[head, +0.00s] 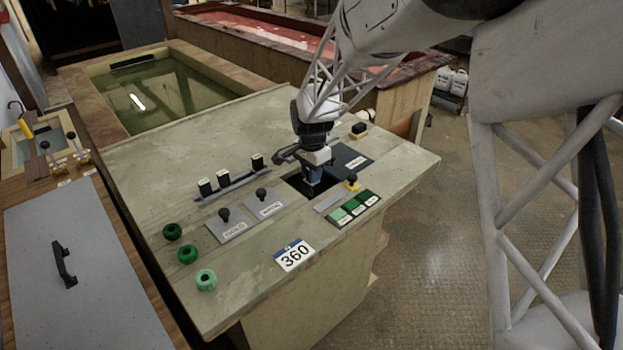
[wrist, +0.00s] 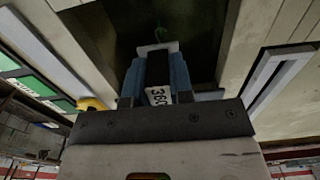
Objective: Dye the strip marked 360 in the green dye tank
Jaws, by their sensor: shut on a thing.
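My gripper (head: 312,176) points down at a dark square opening (head: 326,192) in the pale bench top. In the wrist view its blue fingers (wrist: 168,75) are shut on a white piece marked 360 (wrist: 159,96), the strip's tag end. A card with several green swatches (head: 353,208) lies at the opening's near right. A sign reading 360 (head: 294,255) lies at the bench's front.
A dark plate (head: 349,159) lies behind the opening. Grey plates with black knobs (head: 265,203), a rail of black labelled pieces (head: 230,184) and green balls (head: 187,253) occupy the bench's left. A large vat of greenish liquid (head: 160,95) lies behind.

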